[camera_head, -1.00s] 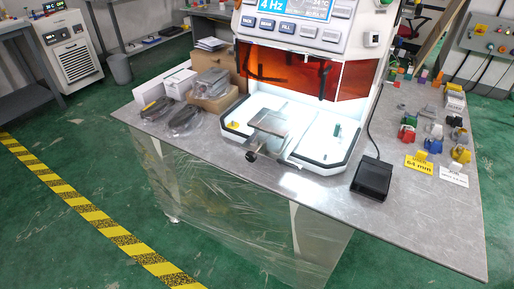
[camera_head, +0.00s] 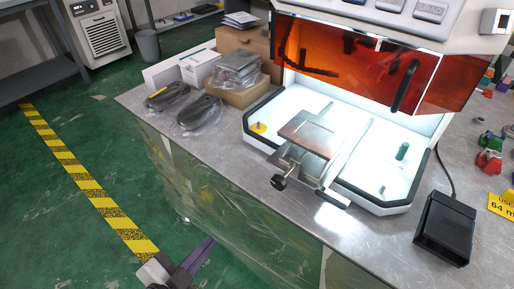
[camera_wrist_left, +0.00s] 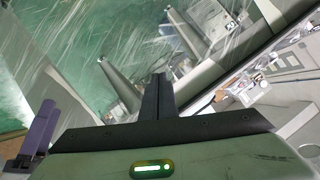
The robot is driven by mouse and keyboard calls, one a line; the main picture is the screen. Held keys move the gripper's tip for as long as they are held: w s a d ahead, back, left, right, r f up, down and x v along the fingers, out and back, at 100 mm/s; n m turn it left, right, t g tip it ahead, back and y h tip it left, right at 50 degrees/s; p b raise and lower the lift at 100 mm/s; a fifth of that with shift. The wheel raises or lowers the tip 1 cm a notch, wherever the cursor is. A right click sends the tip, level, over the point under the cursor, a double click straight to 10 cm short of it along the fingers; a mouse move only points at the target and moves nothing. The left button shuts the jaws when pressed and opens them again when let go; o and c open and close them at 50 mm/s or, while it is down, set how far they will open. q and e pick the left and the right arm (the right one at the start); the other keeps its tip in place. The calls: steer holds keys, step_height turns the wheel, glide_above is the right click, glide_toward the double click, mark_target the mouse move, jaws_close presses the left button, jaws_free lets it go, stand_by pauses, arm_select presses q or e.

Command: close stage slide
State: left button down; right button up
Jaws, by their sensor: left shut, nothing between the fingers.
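The stage slide (camera_head: 308,131) is a flat metal plate on a rail in the lit, white-floored bay of the machine (camera_head: 375,62). It sticks out past the bay's front edge, with a dark round knob (camera_head: 278,182) at its front end. My left gripper (camera_head: 207,243) is low at the bottom of the head view, in front of the table and well apart from the slide. Its fingers are together and empty; they also show in the left wrist view (camera_wrist_left: 158,80).
A black foot pedal (camera_head: 446,228) lies right of the machine. Bagged dark items (camera_head: 198,112) and boxes (camera_head: 250,92) stand left of it. The table's front edge (camera_head: 215,172) lies between my left gripper and the slide. A tinted orange shield (camera_head: 350,60) hangs over the bay.

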arm_select(q)
step_height(320, 180, up, 7)
steer(key=w+d+m+t+h, duration=0.1)
steer(key=w+d+m+h, duration=0.1)
steer(key=m, duration=0.3)
steer(key=m+t+h, duration=0.2)
steer(key=m+h, duration=0.2)
steer(key=m, duration=0.6)
glide_toward(274, 159)
steer(key=s+a+r, duration=0.2)
steer(key=s+r, duration=0.2)
steer(key=s, duration=0.2)
steer(key=shift+n, duration=0.3)
steer(key=x, duration=1.3)
steer(key=shift+w+f, duration=0.2)
steer(key=shift+f, duration=0.05)
